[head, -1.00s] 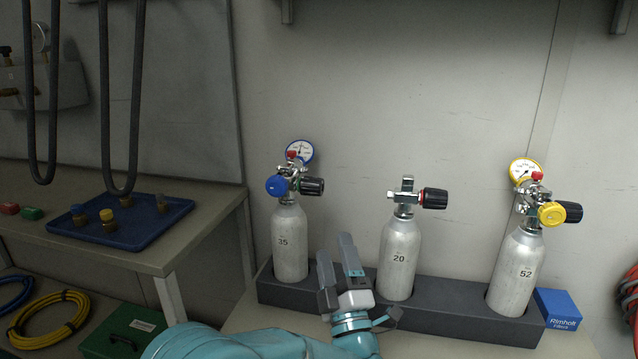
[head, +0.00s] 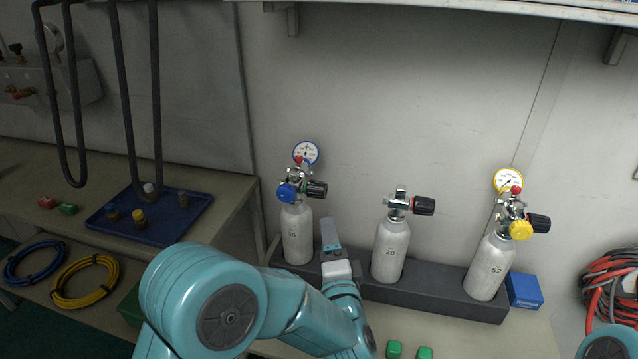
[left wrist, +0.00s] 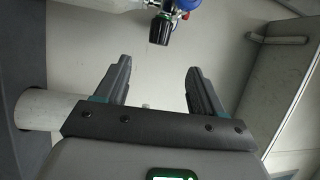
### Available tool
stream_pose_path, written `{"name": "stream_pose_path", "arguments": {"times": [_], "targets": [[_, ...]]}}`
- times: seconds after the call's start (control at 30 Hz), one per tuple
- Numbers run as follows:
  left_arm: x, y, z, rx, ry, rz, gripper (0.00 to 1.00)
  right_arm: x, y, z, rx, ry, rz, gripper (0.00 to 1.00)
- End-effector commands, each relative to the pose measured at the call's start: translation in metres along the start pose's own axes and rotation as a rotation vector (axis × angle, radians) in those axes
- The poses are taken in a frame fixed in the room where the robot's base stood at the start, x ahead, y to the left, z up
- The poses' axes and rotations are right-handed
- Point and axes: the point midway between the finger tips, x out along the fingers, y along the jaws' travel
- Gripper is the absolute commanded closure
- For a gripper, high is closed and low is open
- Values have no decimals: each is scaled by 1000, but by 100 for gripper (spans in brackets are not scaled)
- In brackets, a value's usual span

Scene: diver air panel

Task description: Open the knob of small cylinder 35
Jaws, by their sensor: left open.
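Small cylinder 35 (head: 297,236) is silver and stands upright at the left end of a dark rack (head: 430,287). Its valve carries a black knob (head: 317,188) on the right, a blue round regulator part (head: 287,192) on the left and a blue-rimmed gauge (head: 306,152). My left gripper (head: 330,234) is in front of the rack, between cylinders 35 and 20, below the knob's height. In the left wrist view its fingers (left wrist: 160,72) are open and empty. The black knob (left wrist: 160,28) shows beyond the fingertips, apart from them. My right gripper is not in view.
Cylinder 20 (head: 391,250) stands in the middle of the rack, close right of my left gripper. Cylinder 52 (head: 488,265), with yellow gauge, stands at the right end beside a blue box (head: 524,290). A blue tray (head: 165,229) sits on the left bench. Two green blocks lie in front.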

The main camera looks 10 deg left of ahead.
Motion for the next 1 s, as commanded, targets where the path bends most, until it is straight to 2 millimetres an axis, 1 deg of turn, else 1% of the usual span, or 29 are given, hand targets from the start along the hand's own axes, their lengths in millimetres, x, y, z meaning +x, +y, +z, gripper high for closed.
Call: {"name": "stream_pose_path", "arguments": {"times": [0.4,0.5,0.6,0.7,0.8,1.0], "targets": [[96,-1,1,-5,-4,-4,31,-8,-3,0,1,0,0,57],[117,-1,1,-5,-3,-4,31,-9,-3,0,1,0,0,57],[133,0,1,-4,-3,-3,31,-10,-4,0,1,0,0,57],[144,-1,1,-5,-2,-3,31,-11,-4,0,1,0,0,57],[150,0,0,-5,0,-2,31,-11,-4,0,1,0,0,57],[152,0,0,-4,0,-2,31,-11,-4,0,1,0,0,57]]}}
